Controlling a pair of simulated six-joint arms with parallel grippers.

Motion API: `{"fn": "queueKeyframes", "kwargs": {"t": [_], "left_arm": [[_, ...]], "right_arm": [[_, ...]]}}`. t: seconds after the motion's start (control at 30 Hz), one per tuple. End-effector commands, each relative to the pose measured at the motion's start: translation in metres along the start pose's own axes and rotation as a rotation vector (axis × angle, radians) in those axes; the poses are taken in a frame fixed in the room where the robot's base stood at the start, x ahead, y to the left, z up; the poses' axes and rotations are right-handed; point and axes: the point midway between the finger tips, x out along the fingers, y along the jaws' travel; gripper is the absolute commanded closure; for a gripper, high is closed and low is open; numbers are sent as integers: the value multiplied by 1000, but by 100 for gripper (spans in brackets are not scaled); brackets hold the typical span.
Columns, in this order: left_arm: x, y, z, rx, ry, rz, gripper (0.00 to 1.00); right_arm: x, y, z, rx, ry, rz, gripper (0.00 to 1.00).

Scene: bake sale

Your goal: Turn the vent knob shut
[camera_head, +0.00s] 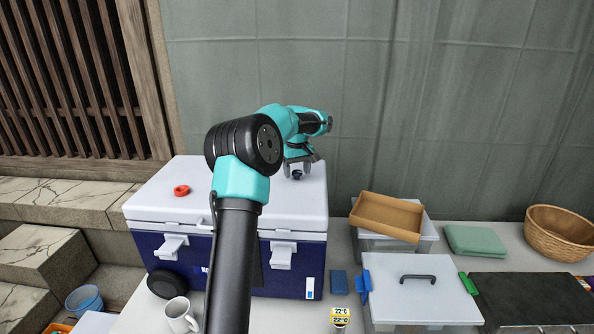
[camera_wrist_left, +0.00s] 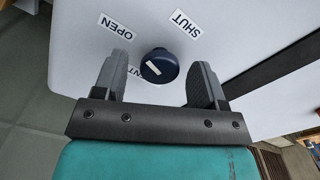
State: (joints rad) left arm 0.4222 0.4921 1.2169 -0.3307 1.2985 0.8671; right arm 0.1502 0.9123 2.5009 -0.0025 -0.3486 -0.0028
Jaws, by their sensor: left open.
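The vent knob (camera_wrist_left: 165,63) is a small dark blue round knob on the white lid of the cooler (camera_head: 160,205). A white mark on its top slants up-left, roughly toward the OPEN label (camera_wrist_left: 115,26). The SHUT label (camera_wrist_left: 185,23) is up and to the right of it. A third label below the knob is partly hidden. My left gripper (camera_head: 299,170) is open, over the right back of the lid. In the left wrist view its fingers (camera_wrist_left: 158,85) stand on either side of the knob, with gaps, not gripping it. My right gripper is not in view.
Right of the cooler are a cardboard tray (camera_head: 387,217) on a bin, a lidded clear box (camera_head: 420,292), a green cloth (camera_head: 475,240) and a basket (camera_head: 560,232). A white mug (camera_head: 180,316) stands in front.

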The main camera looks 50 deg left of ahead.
Motion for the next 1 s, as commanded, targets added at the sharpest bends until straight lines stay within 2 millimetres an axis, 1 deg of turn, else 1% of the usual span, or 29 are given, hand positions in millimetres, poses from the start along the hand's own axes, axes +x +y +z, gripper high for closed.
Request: {"fn": "queueKeyframes", "kwargs": {"t": [0.13,0.17,0.6,0.67,1.0], "left_arm": [[0,0,0,0,0,0,35],[0,0,0,0,0,0,37],[0,0,0,0,0,0,79],[0,0,0,0,0,0,84],[-1,0,0,34,0,0,84]], "right_arm": [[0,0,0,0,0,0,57],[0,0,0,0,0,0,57],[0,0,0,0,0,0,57],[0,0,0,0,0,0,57],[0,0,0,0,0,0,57]]}}
